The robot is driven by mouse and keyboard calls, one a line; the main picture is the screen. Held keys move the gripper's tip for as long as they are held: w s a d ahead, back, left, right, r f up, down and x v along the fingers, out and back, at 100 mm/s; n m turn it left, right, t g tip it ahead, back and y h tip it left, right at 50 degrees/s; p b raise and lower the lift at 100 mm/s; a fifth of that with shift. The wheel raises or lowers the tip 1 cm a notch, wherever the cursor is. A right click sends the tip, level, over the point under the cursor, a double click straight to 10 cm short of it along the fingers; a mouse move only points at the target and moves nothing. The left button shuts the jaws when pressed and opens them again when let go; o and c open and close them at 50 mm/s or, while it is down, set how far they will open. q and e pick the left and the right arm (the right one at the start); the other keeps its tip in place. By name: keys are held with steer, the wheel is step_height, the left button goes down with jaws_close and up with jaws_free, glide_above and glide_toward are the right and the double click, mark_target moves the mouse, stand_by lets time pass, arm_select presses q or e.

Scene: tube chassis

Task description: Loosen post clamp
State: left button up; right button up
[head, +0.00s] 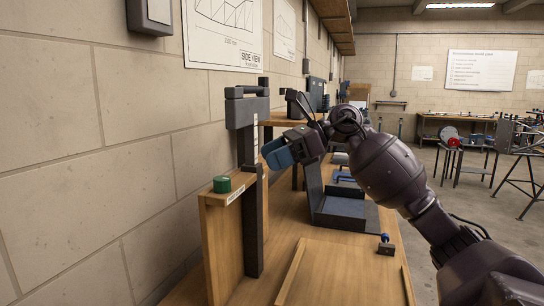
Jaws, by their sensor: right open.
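A dark upright post (253,230) stands at the left end of the wooden bench. A dark grey post clamp (247,113) with a bar-like top sits high on it. My right gripper (275,155) has blue fingertips and points left. It is just right of the post, below the clamp, and appears apart from the clamp. It is open, and I see nothing in it. Its fingers partly overlap in this view, so the gap between them is hard to see. A green round knob (222,184) sits on a wooden upright panel left of the post. My left gripper is out of view.
The wooden bench (290,240) carries an open dark case (340,207) and a small dark block with a blue knob (386,245). A block wall (80,150) runs close along the left. Metal frames and another bench stand at the far right.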

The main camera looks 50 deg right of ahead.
mark_target(229, 181)
steer(key=s+a+r+m+t+y+p, duration=0.5)
steer(key=s+r+m+y+p, duration=0.6)
steer(key=p, duration=0.5)
steer(key=w+f+m+t+h+p, duration=0.1)
steer(key=w+f+m+t+h, duration=0.15)
steer(key=f+m+h, duration=0.95)
steer(key=w+f+m+t+h+p, duration=0.25)
steer(key=f+m+h, duration=0.2)
steer(key=m, duration=1.55)
steer(key=shift+g, duration=0.4)
steer(key=x, duration=0.7)
steer(key=p+x, duration=0.1)
steer(key=x, duration=0.3)
steer(key=shift+w+a+r, duration=0.1)
steer(key=shift+w+r, duration=0.2)
steer(key=shift+r, duration=0.1)
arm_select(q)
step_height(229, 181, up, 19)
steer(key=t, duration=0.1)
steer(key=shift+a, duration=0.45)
